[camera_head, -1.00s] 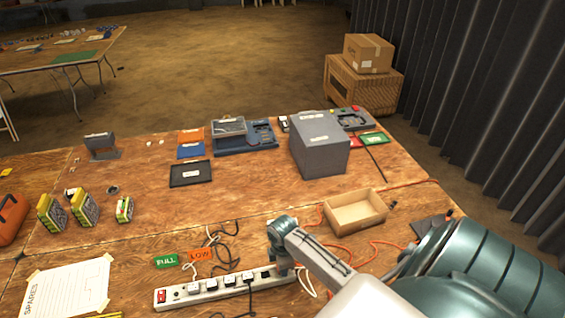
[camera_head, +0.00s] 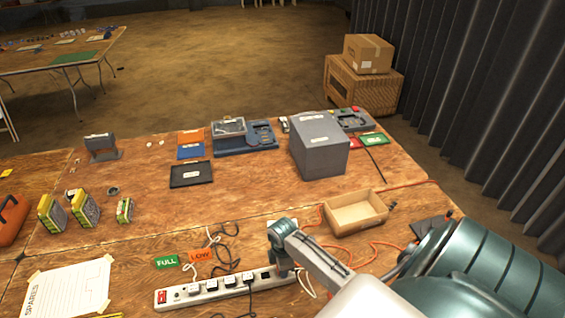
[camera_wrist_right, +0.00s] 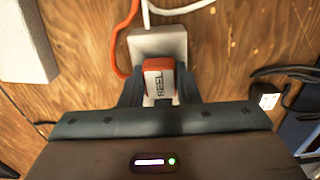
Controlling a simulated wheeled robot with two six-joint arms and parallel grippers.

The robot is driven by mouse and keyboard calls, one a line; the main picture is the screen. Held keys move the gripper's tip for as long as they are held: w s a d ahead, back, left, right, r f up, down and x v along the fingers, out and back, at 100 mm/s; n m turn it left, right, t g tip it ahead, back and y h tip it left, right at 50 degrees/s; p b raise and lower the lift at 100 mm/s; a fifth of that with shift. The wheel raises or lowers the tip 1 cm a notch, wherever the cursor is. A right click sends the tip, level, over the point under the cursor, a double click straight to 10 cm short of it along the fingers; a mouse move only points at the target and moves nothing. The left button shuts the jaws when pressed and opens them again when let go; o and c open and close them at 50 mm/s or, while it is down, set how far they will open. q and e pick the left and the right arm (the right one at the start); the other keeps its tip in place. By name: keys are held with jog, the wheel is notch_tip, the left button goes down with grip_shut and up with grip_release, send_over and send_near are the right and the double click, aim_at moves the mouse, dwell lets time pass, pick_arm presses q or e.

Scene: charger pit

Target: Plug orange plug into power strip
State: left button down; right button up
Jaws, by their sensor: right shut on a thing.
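The white power strip (camera_head: 222,287) lies near the front of the table, with a red switch at its left end and several plugs in its sockets. My right gripper (camera_head: 284,268) is just beyond the strip's right end. In the right wrist view my right gripper (camera_wrist_right: 160,88) is shut on the orange plug (camera_wrist_right: 158,78), marked REEL. A white block (camera_wrist_right: 158,42) with a white cord lies behind the plug; I cannot tell whether they touch. In the head view the plug is hidden by my arm. My left gripper is out of view.
An open cardboard tray (camera_head: 355,212) and loose orange cord (camera_head: 378,258) lie right of my gripper. Dark cables (camera_head: 228,240) and FULL (camera_head: 166,262) and LOW (camera_head: 201,256) labels lie behind the strip. A grey box (camera_head: 318,145) stands farther back.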

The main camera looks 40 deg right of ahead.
dwell(0.8)
jog(key=o, duration=1.4)
jog(key=shift+f, duration=0.1)
jog(key=shift+r+p, duration=0.75)
jog(key=shift+r, duration=3.05)
